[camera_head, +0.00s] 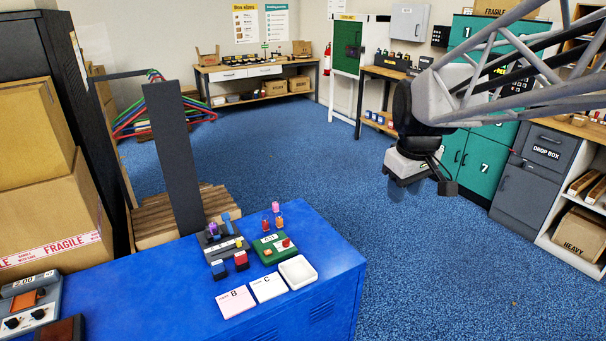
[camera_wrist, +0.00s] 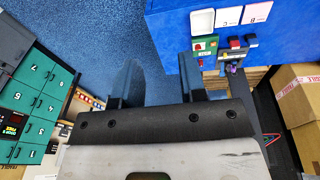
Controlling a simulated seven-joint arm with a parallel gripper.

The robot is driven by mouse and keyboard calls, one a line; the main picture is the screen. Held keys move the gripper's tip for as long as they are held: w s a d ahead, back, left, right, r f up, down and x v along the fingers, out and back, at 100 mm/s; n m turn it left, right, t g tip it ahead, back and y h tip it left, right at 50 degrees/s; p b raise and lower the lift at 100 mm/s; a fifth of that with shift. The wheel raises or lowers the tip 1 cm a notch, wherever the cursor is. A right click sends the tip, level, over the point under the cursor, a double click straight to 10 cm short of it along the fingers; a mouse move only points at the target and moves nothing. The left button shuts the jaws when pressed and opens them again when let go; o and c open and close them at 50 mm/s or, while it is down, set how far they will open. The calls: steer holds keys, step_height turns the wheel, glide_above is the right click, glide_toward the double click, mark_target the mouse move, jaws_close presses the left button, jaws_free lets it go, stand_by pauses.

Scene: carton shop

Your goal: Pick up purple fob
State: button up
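A small purple fob (camera_head: 213,228) stands at the back of a grey block (camera_head: 226,249) on the blue cabinet top. It also shows as a small purple spot in the wrist view (camera_wrist: 231,69). A pinkish-purple piece (camera_head: 276,206) stands behind the green block (camera_head: 273,248); I cannot tell whether it is also a fob. My gripper (camera_head: 404,190) hangs in the air to the right of the cabinet, well apart from the fobs. In the wrist view its two fingers (camera_wrist: 156,82) stand apart with only blue floor between them, empty.
Red, blue and orange pieces crowd around the blocks. A white tray (camera_head: 297,271) and two cards, B (camera_head: 236,301) and C (camera_head: 268,286), lie in front. A tall dark panel (camera_head: 174,158) rises behind the grey block. The floor (camera_head: 300,150) beyond is clear.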

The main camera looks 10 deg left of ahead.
steer(key=w+a+f+n, duration=0.3)
steer(key=w+a+n, duration=0.2)
steer(key=w+a, duration=0.75)
steer(key=n+g, duration=0.2)
steer(key=n, duration=1.2)
glide_above(214, 223)
step_height(214, 223, down, 29)
steer(key=shift+f, duration=0.2)
steer(key=shift+f, duration=1.25)
steer(key=shift+f, duration=0.15)
